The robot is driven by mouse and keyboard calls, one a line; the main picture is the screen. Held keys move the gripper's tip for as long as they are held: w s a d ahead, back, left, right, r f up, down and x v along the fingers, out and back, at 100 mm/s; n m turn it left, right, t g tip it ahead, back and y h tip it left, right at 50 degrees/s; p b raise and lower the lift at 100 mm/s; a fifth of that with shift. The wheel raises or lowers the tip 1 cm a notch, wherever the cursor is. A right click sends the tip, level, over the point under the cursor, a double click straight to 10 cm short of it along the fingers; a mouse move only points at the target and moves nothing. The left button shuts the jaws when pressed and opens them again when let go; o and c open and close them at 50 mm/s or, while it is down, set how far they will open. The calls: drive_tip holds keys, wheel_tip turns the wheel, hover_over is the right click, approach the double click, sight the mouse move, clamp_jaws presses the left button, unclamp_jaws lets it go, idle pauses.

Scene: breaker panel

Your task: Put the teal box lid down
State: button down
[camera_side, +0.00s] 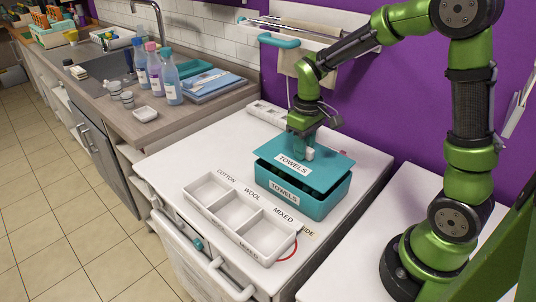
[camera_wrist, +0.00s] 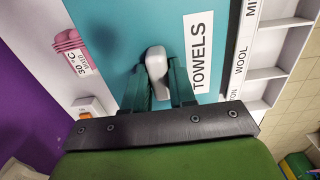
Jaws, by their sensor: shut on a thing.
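The teal box lid (camera_side: 310,163), labelled TOWELS, is tilted above the teal box (camera_side: 303,200), with a dark gap showing between them at the front. The box also carries a TOWELS label and stands on the white top. My gripper (camera_side: 309,153) is over the lid and shut on its pale knob. In the wrist view the gripper (camera_wrist: 158,90) has its dark fingers on both sides of the white knob (camera_wrist: 156,63), and the teal lid (camera_wrist: 130,30) fills the middle. The inside of the box is hidden. I cannot tell whether the lid's back edge touches the box.
A white three-part tray (camera_side: 238,212) marked COTTON, WOOL and MIXED lies in front of the box. A pink tag (camera_wrist: 72,45) marked 30° shows in the wrist view. A counter with bottles (camera_side: 167,75) and a sink is at left. The white top (camera_side: 190,160) left of the box is clear.

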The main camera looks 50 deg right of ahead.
drive_tip(key=shift+r, duration=0.3)
drive_tip(key=shift+w, duration=0.25)
drive_tip(key=w+d+r, duration=0.1)
drive_tip(key=w, duration=1.2)
approach(242, 152)
wheel_tip(242, 152, down, 6)
drive_tip(key=shift+f, duration=0.1)
